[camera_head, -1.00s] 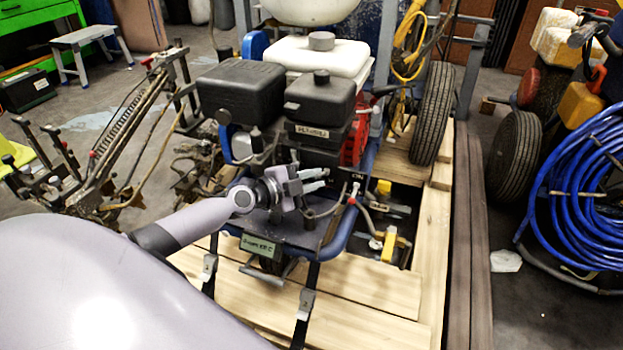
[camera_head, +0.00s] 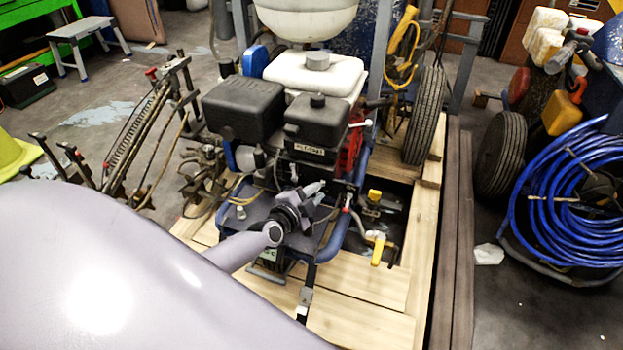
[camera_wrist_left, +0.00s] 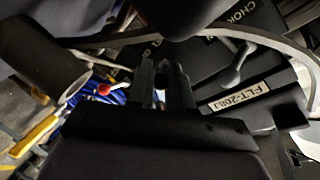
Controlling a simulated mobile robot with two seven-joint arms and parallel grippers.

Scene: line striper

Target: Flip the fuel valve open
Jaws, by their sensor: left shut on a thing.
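The engine (camera_head: 318,140) of the line striper stands upright on its cart. My left gripper (camera_head: 316,188) is low at the engine's front. In the left wrist view, my left gripper's fingers (camera_wrist_left: 162,75) are close together on a small dark part, apparently the fuel valve lever. The fingers hide most of that part, so its position cannot be read. A grey lever (camera_wrist_left: 236,68) near the CHOKE lettering stands to the right of the fingers, apart from them. My right gripper is not in view.
A red-tipped lever (camera_wrist_left: 106,89) and a dark cylinder (camera_wrist_left: 38,58) are left of the fingers. A pale hose arches just beyond them. Yellow-handled valves (camera_head: 377,250) sit at the cart's right side. Blue hose (camera_head: 565,205) is coiled at far right.

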